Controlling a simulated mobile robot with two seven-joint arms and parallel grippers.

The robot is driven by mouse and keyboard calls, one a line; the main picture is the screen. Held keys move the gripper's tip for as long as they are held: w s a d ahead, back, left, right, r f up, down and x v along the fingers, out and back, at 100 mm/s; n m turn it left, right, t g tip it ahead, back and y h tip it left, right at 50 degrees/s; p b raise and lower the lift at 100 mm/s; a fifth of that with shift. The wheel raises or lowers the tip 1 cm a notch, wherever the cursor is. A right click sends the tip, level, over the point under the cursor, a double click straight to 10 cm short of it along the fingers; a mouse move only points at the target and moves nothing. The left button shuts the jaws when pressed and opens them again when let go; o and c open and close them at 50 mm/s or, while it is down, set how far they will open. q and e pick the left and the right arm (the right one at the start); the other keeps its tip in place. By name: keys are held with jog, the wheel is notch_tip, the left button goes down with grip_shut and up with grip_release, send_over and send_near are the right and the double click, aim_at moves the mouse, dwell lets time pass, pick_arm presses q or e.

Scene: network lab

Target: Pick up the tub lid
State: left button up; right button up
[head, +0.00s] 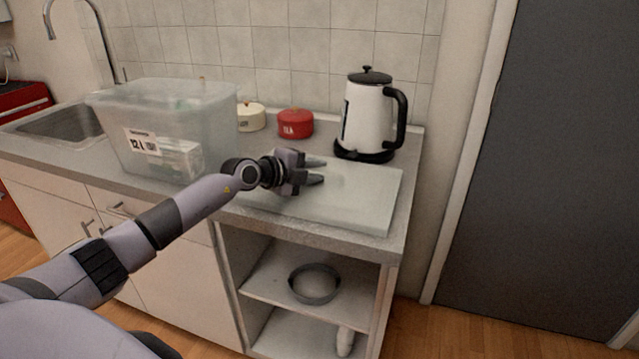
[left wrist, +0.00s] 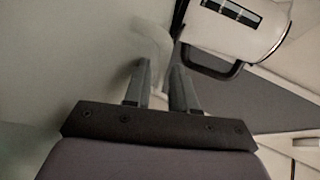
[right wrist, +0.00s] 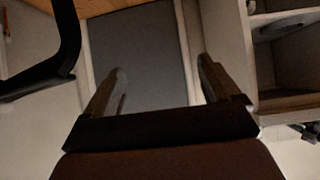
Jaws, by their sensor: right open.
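The tub lid (head: 365,192) is a pale, translucent flat panel lying on the counter. It reaches near the counter's front and right edges. My left gripper (head: 319,171) is over the lid's left part, its two fingers apart and pointing right. In the left wrist view the left fingers (left wrist: 161,85) have a narrow gap, with a pale surface beside and beyond them. I cannot tell whether the lid's rim is between them. The clear tub (head: 170,110), labelled 12 L, stands left of the gripper. My right gripper (right wrist: 158,85) is open and empty, seen only in its wrist view.
A white kettle (head: 365,115) with a black handle stands behind the lid. A red pot (head: 295,124) and a cream pot (head: 250,117) stand near the tiled wall. A sink (head: 65,122) is at left. Below are open shelves with a grey bowl (head: 314,284).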

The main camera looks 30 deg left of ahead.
pick_arm(q)
jog(key=shift+c, duration=0.3)
grip_shut()
